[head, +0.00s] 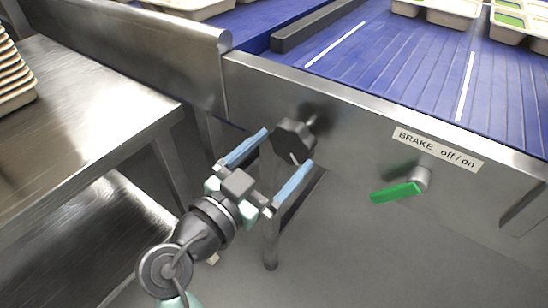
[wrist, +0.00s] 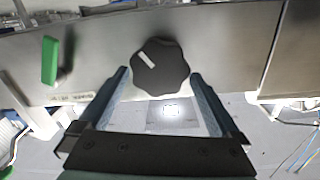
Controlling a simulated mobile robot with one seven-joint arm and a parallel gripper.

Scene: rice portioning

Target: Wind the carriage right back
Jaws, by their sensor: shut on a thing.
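A black lobed knob (head: 293,141) with a white mark sits on a shaft from the steel front panel of the conveyor. In the wrist view the knob (wrist: 160,68) lies between my fingertips, its white mark towards the upper left. My gripper (head: 288,147) is shut on the knob, with one blue-padded finger on each side; the fingers also show in the wrist view (wrist: 160,73). A dark bar (head: 320,22) lies along the blue belt behind the panel. I cannot tell whether this bar is part of the carriage.
A green brake lever (head: 396,192) sticks out of the panel at right, below a "BRAKE off/on" label (head: 437,148). Filled trays (head: 452,12) sit on the blue belt (head: 400,65). A steel table (head: 85,110) with stacked trays (head: 12,75) stands at left.

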